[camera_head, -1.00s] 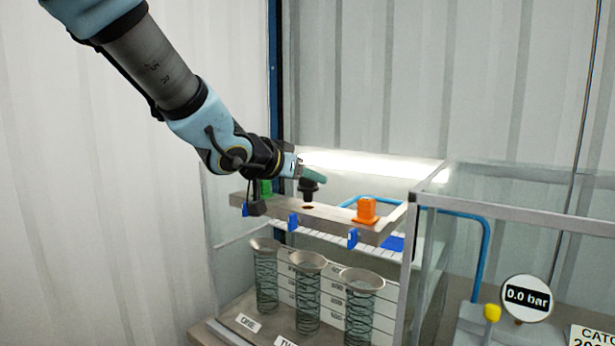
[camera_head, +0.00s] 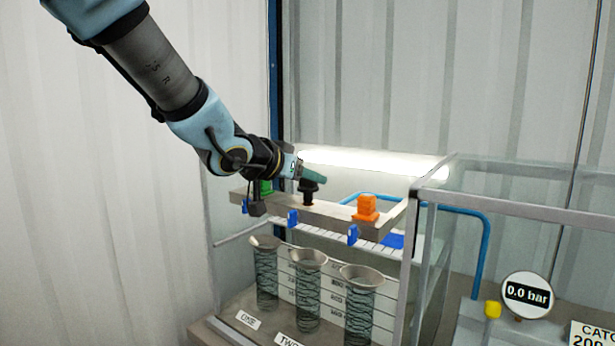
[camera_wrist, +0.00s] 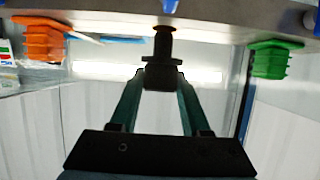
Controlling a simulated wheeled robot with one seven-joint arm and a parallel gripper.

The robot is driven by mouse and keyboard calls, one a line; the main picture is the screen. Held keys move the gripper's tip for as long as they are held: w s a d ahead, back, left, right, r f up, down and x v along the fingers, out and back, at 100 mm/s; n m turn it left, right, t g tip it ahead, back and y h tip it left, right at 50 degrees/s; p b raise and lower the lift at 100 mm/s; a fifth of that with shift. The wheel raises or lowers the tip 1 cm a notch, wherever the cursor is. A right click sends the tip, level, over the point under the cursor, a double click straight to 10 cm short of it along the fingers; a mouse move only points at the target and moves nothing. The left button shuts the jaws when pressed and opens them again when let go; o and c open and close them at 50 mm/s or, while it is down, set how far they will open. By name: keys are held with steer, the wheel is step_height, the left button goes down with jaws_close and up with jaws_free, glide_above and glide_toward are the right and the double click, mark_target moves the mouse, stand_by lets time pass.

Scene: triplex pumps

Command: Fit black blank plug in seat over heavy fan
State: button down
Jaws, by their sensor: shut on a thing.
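The black blank plug (camera_head: 308,187) is upright between the fingertips of my gripper (camera_head: 313,175). In the wrist view, my gripper (camera_wrist: 161,78) is shut on the black plug (camera_wrist: 162,48). The plug's lower end is at the reddish-brown middle seat (camera_wrist: 164,27) of the grey bar (camera_head: 335,214). It hides the seat in the head view. I cannot tell how deep the plug sits. The fan is not clearly identifiable.
An orange plug (camera_head: 366,208) stands on the bar to the right, a green plug (camera_head: 266,187) to the left. Several meshed tubes (camera_head: 308,290) stand below. A glass-sided frame (camera_head: 412,250) borders the bar. A gauge (camera_head: 527,295) reads 0.0 bar.

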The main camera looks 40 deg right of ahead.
steer(key=shift+f+b, duration=1.1)
steer(key=shift+f, duration=0.35)
steer(key=shift+c, duration=1.4)
jaws_free()
steer(key=shift+a, duration=0.1)
steer(key=p+v, duration=0.1)
steer(key=v, duration=0.9)
steer(key=shift+a+r+p, duration=0.2)
steer(key=shift+a+p, duration=0.05)
steer(key=shift+p, duration=0.1)
